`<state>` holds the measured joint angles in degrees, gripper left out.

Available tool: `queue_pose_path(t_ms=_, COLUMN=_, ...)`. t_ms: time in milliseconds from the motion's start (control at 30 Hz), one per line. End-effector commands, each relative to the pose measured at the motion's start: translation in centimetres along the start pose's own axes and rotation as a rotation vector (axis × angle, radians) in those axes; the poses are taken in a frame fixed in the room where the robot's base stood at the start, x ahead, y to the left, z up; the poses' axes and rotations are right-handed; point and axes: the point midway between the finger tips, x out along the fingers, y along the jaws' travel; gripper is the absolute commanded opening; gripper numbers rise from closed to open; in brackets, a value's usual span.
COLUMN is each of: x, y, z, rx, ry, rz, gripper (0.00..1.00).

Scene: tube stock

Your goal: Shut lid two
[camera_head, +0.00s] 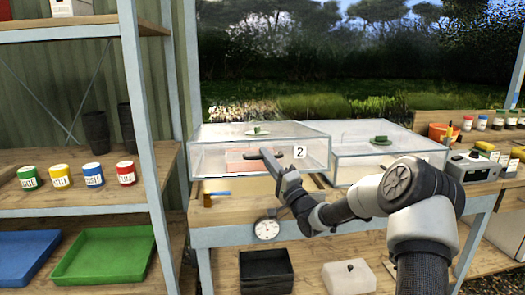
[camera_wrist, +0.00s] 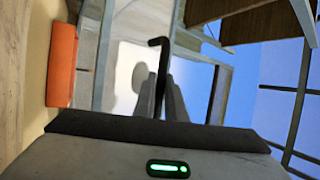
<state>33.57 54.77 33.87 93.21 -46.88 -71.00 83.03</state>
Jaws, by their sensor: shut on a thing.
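A clear box (camera_head: 205,160) stands on the left of the bench, with a "2" label (camera_head: 300,152) on its front right. Its clear lid (camera_head: 225,132) has a green knob (camera_head: 257,131) on top. I cannot tell how far the lid is open. My gripper (camera_head: 283,172) is at the front of this box. Its fingers are shut on a dark bent bar (camera_head: 269,158), which also shows between the fingertips in the wrist view (camera_wrist: 161,55). Whether the bar joins the lid is not clear. A pinkish-orange thing (camera_head: 238,160) shows through the front.
A second clear box (camera_head: 350,172) with a green knob stands to the right, partly behind my arm. A dial gauge (camera_head: 266,229) is at the bench front. A shelf with colored jars (camera_head: 61,176) and a green tray (camera_head: 105,256) stands left. An orange object (camera_wrist: 62,65) is in the wrist view.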

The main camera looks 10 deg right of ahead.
Motion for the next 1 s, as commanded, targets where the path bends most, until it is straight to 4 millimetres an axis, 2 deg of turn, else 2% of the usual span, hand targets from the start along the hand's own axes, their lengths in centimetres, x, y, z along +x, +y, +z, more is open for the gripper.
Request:
queue_pose_path(t_ms=33, x=-0.35, y=0.7, z=-0.04, rx=0.0, ry=0.001, rz=0.008, gripper=0.0)
queue_pose_path(t_ms=200, x=-0.76, y=1.28, z=-0.11, rx=0.0, ry=0.002, rz=0.008, gripper=0.0)
queue_pose_path(t_ms=600, x=-0.82, y=1.36, z=-0.17, rx=-0.001, ry=0.003, rz=0.008, gripper=0.0)
queue_pose_path(t_ms=633, x=-0.81, y=1.35, z=-0.17, rx=-0.001, ry=0.003, rz=0.008, gripper=0.12)
queue_pose_path(t_ms=733, x=-0.8, y=1.32, z=-0.16, rx=-0.001, ry=0.003, rz=0.007, gripper=0.29)
queue_pose_path(t_ms=1000, x=-0.78, y=1.34, z=-0.13, rx=0.0, ry=0.003, rz=0.008, gripper=0.29)
